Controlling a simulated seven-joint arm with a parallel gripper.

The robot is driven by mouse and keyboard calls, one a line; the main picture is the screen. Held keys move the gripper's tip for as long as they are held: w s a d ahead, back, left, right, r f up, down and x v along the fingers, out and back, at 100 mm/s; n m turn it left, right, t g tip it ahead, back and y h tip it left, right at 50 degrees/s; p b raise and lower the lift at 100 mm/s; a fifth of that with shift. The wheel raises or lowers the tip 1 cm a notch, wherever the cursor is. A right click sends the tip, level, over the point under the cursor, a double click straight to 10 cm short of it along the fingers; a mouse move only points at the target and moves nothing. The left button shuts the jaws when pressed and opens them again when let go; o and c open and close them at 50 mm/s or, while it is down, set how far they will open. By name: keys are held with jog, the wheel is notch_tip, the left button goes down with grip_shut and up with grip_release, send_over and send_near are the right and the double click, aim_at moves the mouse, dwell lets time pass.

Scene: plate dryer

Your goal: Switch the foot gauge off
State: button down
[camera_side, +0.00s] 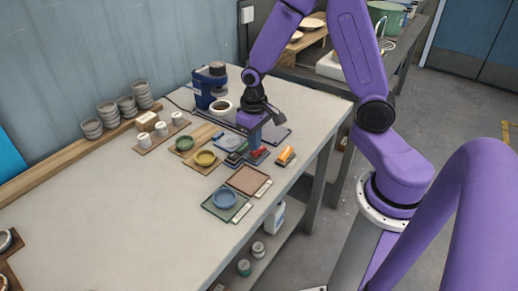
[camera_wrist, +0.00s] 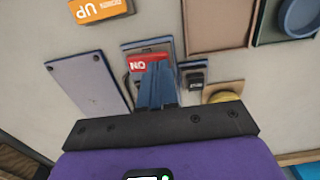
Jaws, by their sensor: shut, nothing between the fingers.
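A small device with a red panel (camera_wrist: 147,62), whose lettering seems to read ON upside down, sits on a dark blue-grey base (camera_wrist: 132,46) in the wrist view. Its red part (camera_side: 259,152) also shows in the side view, just below my gripper. I cannot tell for sure that this is the foot gauge. My gripper (camera_wrist: 156,72) is shut and empty, its blue fingers over the near edge of the red panel and hiding part of the device. In the side view my gripper (camera_side: 252,150) points down at it; contact cannot be told.
An orange block (camera_side: 286,156) marked UP stands to the right. A smaller black-topped piece (camera_wrist: 196,78) and a yellow dish (camera_side: 205,158) are close by. A blue-grey plate (camera_wrist: 90,82) lies on the other side. A blue machine (camera_side: 210,85) stands behind.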

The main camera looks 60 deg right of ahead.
jog(key=shift+f, duration=0.8)
dwell(0.4)
jog(key=shift+r, duration=3.5)
jog(key=s+a+r+n, duration=0.3)
jog(key=s+n, duration=0.3)
jog(key=s, duration=0.4)
jog(key=s+a+r+n, duration=0.3)
jog(key=s+n, duration=0.3)
jog(key=s, duration=0.5)
jog(key=shift+s+r+n, duration=0.2)
jog(key=shift+n, duration=0.1)
jog(key=shift+a, duration=0.1)
